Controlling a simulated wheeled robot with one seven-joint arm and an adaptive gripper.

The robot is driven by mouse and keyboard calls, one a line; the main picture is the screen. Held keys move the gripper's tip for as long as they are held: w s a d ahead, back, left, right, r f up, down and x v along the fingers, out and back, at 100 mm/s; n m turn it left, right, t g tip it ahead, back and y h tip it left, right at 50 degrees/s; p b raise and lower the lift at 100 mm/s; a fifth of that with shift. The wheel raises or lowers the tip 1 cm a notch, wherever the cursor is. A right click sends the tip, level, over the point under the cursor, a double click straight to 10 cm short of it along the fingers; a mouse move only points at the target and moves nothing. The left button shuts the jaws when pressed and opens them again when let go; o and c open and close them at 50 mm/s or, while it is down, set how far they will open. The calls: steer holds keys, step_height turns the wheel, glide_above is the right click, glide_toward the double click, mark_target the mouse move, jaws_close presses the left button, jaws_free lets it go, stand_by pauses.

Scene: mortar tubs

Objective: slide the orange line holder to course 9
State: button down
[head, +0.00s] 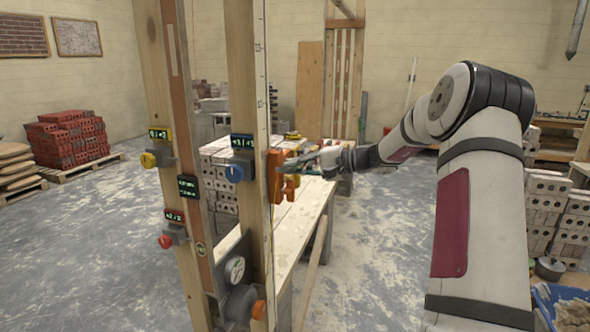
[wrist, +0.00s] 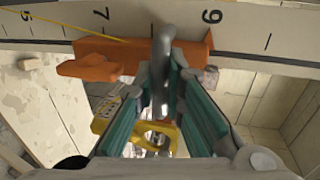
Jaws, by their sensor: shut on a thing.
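The orange line holder (head: 275,176) sits against the front edge of the wooden post, beside a white marked scale. In the wrist view, the holder (wrist: 110,58) lies along the scale (wrist: 255,38), its right end close to the 9 mark and its body reaching past 7 to the left. My gripper (head: 318,160) reaches it from the right. In the wrist view, my gripper (wrist: 163,75) is shut on the holder's right part, a grey rod-like piece showing between the teal-padded fingers. The exact contact is hidden. A thin yellow line runs to the holder from the left.
A long pale bench (head: 300,220) stands behind. Brick stacks (head: 68,140) are farther back. Floor at right of the bench is open.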

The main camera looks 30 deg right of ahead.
steer(key=c, duration=1.6)
jaws_free()
steer(key=shift+c, duration=0.2)
steer(key=v, duration=1.2)
steer(key=shift+d, duration=0.1)
steer(key=s+a+n+g+h, duration=0.2)
steer(key=s+a+n+g, duration=0.15)
steer(key=a, duration=0.95)
steer(key=s+a+n+g+h, duration=0.15)
steer(key=s+a+g, duration=0.35)
steer(key=a, duration=0.7)
steer(key=s+a+f+n+h, duration=0.1)
steer(key=s+a+n+h, duration=0.1)
steer(key=s, duration=0.8)
steer(key=s+a+f+n+t+h, duration=0.1)
steer(key=s+a+n+h, duration=0.2)
steer(key=s, duration=0.8)
steer(key=shift+a+h, duration=0.55)
steer(key=shift+a, duration=0.05)
